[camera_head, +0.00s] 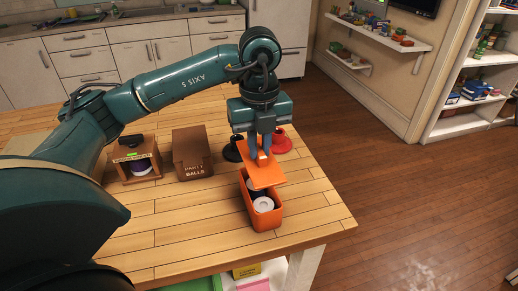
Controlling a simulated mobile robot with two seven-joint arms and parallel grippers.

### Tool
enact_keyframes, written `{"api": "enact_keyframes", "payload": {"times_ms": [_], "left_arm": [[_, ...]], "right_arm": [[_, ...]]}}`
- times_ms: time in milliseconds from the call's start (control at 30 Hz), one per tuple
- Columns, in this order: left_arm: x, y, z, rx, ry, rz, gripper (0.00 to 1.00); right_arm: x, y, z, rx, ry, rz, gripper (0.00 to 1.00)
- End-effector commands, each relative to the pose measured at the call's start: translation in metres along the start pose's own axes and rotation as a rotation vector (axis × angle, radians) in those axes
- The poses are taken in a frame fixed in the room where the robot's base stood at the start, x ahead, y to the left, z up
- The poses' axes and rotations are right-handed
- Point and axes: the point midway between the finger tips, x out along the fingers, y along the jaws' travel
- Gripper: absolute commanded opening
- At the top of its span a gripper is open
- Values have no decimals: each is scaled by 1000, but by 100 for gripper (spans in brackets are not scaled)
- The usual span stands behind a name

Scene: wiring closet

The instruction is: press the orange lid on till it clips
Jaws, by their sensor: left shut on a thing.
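My left gripper (263,153) points down and is shut on the orange lid (265,177), gripping it at its top. The lid is over the far part of the orange box (264,222), near the table's right corner. The near part of the box is uncovered, and white round things (263,204) show inside it. I cannot tell whether the lid touches the box rim. My right gripper is not in view.
A black object (232,152) and a red object (282,142) sit behind the lid. The front table area is clear.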

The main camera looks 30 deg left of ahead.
Motion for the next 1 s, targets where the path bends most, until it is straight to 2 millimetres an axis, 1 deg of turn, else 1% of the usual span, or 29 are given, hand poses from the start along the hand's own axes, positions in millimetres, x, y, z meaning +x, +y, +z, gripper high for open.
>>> {"api": "enact_keyframes", "payload": {"times_ms": [367, 533, 667, 1000], "left_arm": [[-1, 0, 1, -5, 0, -1, 0], [2, 0, 0, -5, 1, -1, 0], [10, 0, 0, -5, 1, 0, 0], [45, 0, 0, -4, 1, -1, 0]], "right_arm": [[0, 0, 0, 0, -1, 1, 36], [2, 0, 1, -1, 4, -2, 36], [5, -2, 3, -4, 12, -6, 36], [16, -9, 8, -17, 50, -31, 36]]}}
